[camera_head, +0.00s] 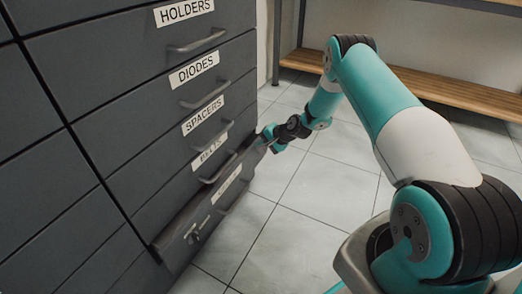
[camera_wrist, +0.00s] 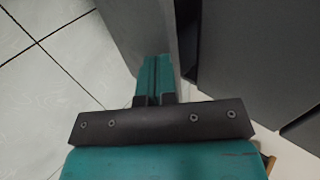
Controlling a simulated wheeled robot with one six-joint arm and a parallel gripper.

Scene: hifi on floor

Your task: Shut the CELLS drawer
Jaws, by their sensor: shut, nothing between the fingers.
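A low drawer (camera_head: 214,203) of the dark grey cabinet stands out a little past the drawers above it. Its white label (camera_head: 227,185) is too small to read, so I cannot confirm that it says CELLS. My gripper (camera_head: 268,139) is at the drawer's far right end. In the wrist view my gripper's teal fingers (camera_wrist: 153,78) are together and empty, with their tips at a grey panel (camera_wrist: 150,35) that looks like the drawer front. A dark gap shows between this panel and the cabinet (camera_wrist: 255,50). I cannot tell whether the fingertips touch the panel.
Drawers labelled HOLDERS (camera_head: 184,11), DIODES (camera_head: 194,69) and SPACERS (camera_head: 203,115) are above and look closed. Bar handles stick out from the fronts. A wooden shelf (camera_head: 440,88) stands at the back right. The tiled floor (camera_head: 325,190) beside the cabinet is clear.

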